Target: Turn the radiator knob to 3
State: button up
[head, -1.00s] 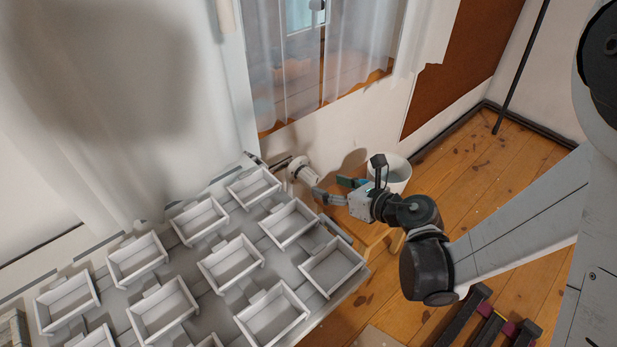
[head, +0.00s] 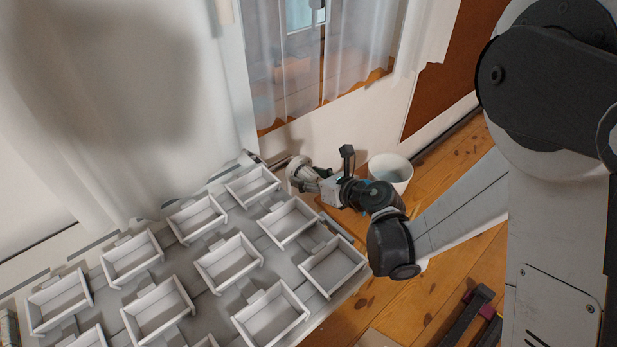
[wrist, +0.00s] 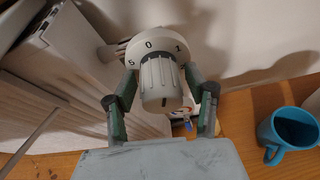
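The radiator knob (wrist: 161,82) is a white ribbed cap with a numbered collar (wrist: 150,47), on which 5, 0 and 1 can be read in the wrist view. In the head view the knob (head: 296,168) sits at the far right end of the radiator. My gripper (wrist: 161,98) has a finger on each side of the ribbed cap, with visible gaps between fingers and cap in the wrist view. It also shows at the knob in the head view (head: 306,181). The fingers are spread, and I see no contact with the cap.
The white radiator (wrist: 48,60) with several white open trays (head: 230,262) on top lies to the left. A blue mug (wrist: 289,133) stands on a wooden surface at right. A white bucket (head: 391,172) is behind my arm. A curtained window rises behind.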

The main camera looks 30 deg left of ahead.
jog(key=c, duration=0.9)
jog(key=shift+m, duration=0.3)
jog(key=m+g, duration=0.2)
jog(key=shift+m+y, duration=0.3)
jog(key=shift+y, duration=0.1)
jog(key=m+g+y, duration=0.1)
jog(key=m, duration=0.2)
jog(key=shift+g, duration=0.4)
jog(key=m+g+y, duration=0.1)
jog(key=m+y, duration=0.1)
jog(key=m, duration=0.2)
jog(key=shift+m, duration=0.3)
jog(key=shift+w+m+g+y, duration=0.1)
jog(key=shift+m+g+y, duration=0.5)
jog(key=shift+m, duration=1.3)
jog(key=shift+t, duration=0.4)
